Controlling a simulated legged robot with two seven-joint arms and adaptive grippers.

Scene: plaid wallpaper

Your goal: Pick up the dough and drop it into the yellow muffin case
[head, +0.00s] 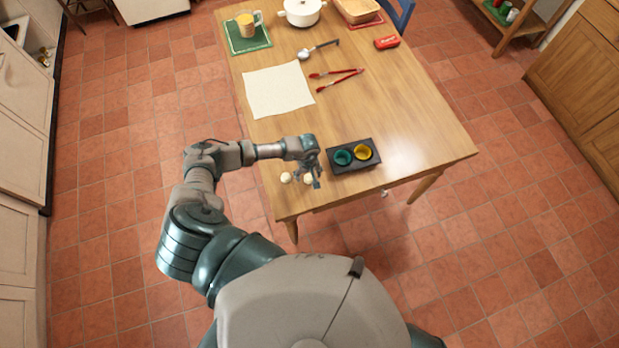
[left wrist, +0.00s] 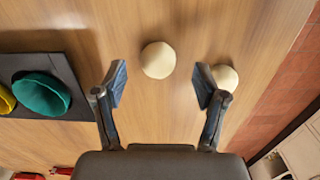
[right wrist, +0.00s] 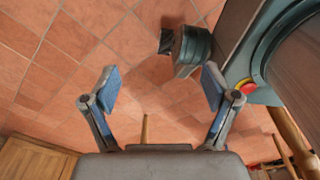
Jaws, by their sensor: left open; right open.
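Two pale dough balls lie on the table near its front left corner. One dough ball (head: 285,178) is left of my left gripper (head: 311,176) in the head view; the other (head: 308,178) is partly hidden by the fingers. In the left wrist view, one dough ball (left wrist: 158,60) is just beyond the gap between the open fingers, and the other (left wrist: 225,76) is beside the right finger, partly covered. The yellow muffin case (head: 363,152) sits in a dark tray (head: 352,168), right of a green case (head: 343,157). My right gripper (right wrist: 160,90) is open and empty above the tiled floor.
Farther back on the table are a white cloth (head: 278,90), red tongs (head: 338,80), a ladle (head: 318,49), a white pot (head: 302,12) and a glass of juice (head: 246,23). The table's right side (head: 425,120) is clear.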

